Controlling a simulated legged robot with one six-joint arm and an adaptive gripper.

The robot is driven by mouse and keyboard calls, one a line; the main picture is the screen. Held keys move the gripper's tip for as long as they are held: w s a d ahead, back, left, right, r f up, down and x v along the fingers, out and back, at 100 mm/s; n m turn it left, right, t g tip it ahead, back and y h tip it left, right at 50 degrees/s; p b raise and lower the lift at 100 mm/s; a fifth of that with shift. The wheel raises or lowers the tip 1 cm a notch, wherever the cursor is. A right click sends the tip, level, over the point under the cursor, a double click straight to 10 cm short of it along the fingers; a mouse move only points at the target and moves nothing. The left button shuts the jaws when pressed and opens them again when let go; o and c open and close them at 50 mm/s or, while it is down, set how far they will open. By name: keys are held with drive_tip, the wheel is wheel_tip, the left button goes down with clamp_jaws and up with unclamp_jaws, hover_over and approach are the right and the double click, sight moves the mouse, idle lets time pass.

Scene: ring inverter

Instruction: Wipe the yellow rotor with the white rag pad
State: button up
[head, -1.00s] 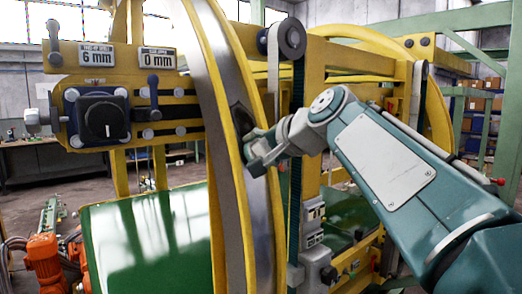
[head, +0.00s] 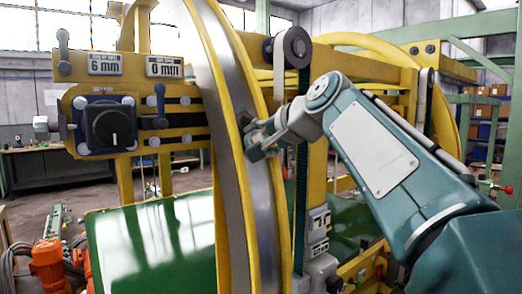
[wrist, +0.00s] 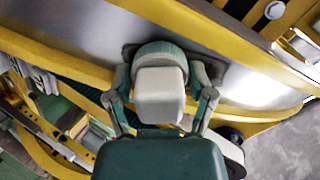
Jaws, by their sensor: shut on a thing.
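The yellow rotor (head: 236,120) is a tall upright ring with yellow rims and a grey metal band between them. In the wrist view its band (wrist: 255,85) runs across the top, between two yellow rims. My gripper (head: 256,143) is at the rotor's right side, its tip over the near rim and band. In the wrist view my gripper (wrist: 160,82) has its fingers closed on both sides of the white rag pad (wrist: 160,95). A pale ribbed round part lies beyond it, at the band. A dark patch (wrist: 207,67) shows beside it. Whether the pad touches the band is unclear.
A yellow frame with a black knob (head: 110,127) stands left of the rotor. A green sheet (head: 150,245) lies below. Orange motors (head: 48,262) sit at lower left.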

sight(243, 109)
drive_tip(key=shift+w+a+r, duration=0.25)
drive_tip(key=shift+w+r, duration=0.15)
drive_tip(key=shift+r, duration=0.75)
drive_tip(key=shift+w+a+r, duration=0.3)
drive_tip(key=shift+w+r, duration=0.15)
drive_tip(key=shift+r, duration=0.75)
drive_tip(key=shift+w+a+r, duration=0.25)
drive_tip(key=shift+w+r, duration=0.15)
drive_tip(key=shift+r, duration=0.75)
drive_tip(key=shift+a, duration=0.1)
